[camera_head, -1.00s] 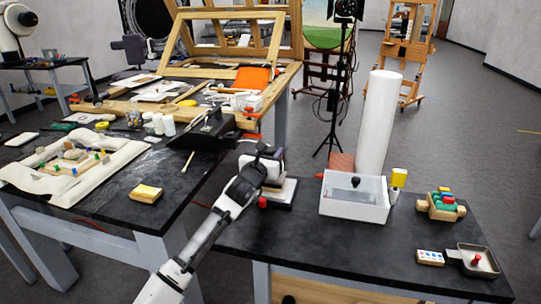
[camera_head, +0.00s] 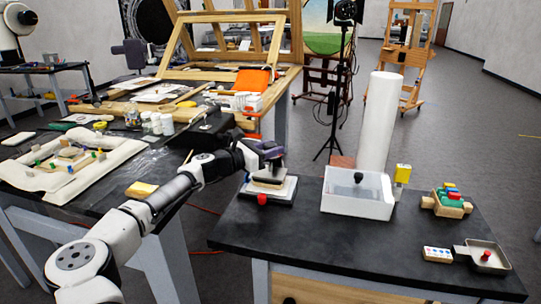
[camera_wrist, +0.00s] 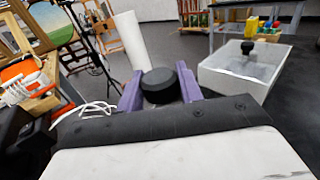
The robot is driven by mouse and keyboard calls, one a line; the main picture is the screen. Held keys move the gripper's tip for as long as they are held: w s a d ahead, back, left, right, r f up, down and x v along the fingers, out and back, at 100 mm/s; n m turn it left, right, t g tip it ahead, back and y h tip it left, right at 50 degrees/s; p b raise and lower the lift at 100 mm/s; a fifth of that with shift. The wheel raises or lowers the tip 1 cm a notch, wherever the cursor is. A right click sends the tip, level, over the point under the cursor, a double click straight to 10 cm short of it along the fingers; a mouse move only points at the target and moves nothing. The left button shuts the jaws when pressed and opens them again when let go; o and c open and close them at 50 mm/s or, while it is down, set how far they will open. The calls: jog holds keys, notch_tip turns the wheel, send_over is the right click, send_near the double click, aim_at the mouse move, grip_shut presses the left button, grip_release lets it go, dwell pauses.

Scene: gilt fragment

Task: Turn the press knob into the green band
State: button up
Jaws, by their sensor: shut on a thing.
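The press (camera_head: 268,189) is a small device with a pale base near the left edge of the dark right-hand table, with a red part (camera_head: 262,199) at its front. My gripper (camera_head: 272,158) is above it. In the wrist view, the purple fingers of my gripper (camera_wrist: 160,92) are shut on a round black knob (camera_wrist: 160,80), one finger on each side. My gripper hides the knob in the head view. I cannot make out a green band or the knob's marking in either view.
A clear-walled white box (camera_head: 357,205) with a black-knobbed thing stands right of the press, before a tall white cylinder (camera_head: 376,122). A wooden block holder (camera_head: 446,203) and a metal pan (camera_head: 484,257) are further right. The table's front middle is clear.

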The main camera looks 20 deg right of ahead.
jog(key=m+g+b, duration=0.1)
jog(key=g, duration=0.1)
jog(key=m+g+b, duration=0.1)
jog(key=m+g, duration=0.1)
jog(key=g, duration=0.1)
jog(key=shift+w+h+b, duration=0.1)
jog(key=shift+h+b, duration=0.2)
jog(key=shift+b, duration=0.1)
jog(key=shift+r+m+g, duration=0.15)
jog(key=shift+m+g, duration=0.35)
jog(key=shift+g, duration=0.3)
jog(key=shift+r+m+g+b, duration=0.2)
jog(key=shift+m+g+b, duration=0.3)
jog(key=shift+g, duration=0.3)
jog(key=o, duration=1)
jog(key=shift+d, duration=0.1)
jog(key=shift+f, duration=0.15)
jog(key=shift+f, duration=0.1)
